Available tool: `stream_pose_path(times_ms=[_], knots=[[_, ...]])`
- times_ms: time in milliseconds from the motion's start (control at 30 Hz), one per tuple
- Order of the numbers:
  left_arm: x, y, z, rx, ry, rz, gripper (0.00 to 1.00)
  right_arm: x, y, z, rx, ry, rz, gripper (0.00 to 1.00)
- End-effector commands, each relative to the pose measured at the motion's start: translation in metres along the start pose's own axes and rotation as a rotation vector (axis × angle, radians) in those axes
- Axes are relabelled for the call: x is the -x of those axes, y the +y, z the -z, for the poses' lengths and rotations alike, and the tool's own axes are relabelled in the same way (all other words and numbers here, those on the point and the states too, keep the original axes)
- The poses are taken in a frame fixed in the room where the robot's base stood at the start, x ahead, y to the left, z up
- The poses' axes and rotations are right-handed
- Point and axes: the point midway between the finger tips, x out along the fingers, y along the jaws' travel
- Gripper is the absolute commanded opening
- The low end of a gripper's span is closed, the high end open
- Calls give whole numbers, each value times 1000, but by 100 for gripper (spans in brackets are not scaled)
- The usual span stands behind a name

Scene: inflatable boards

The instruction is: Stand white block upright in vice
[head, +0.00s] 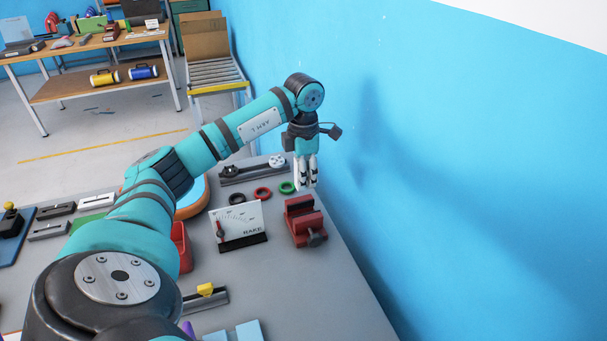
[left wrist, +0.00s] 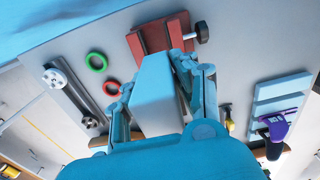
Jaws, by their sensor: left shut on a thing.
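My left gripper (head: 306,178) is shut on the white block (left wrist: 158,98). The block is held between its two fingers, which also show in the left wrist view (left wrist: 155,74). In the head view the block is mostly covered by the fingers and hangs long side down. The red vice (head: 297,226) stands near the bench's right edge, with a dark screw handle toward the front. The vice also shows in the left wrist view (left wrist: 150,40), beyond the block's far end. Block and vice look apart; the exact gap is unclear. My right gripper is not in view.
A white gauge panel (head: 236,224) stands left of the vice. A black ring (head: 237,198), a red ring (head: 262,193) and a green ring (head: 287,187) lie behind it. A blue wall (head: 440,190) rises close on the right. Bench space in front of the vice is clear.

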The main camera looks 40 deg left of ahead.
Motion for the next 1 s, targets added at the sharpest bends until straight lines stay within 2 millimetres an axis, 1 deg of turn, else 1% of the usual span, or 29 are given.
stream_pose_path(times_ms=[167,367,733,833,1000], knots=[[1,0,0,0,0,0,0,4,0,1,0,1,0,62],[-14,0,0,0,1,0,0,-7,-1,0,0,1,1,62],[-49,0,0,0,1,0,0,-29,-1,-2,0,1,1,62],[-55,0,0,0,1,0,0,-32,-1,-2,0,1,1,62],[-59,0,0,0,0,0,0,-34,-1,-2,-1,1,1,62]])
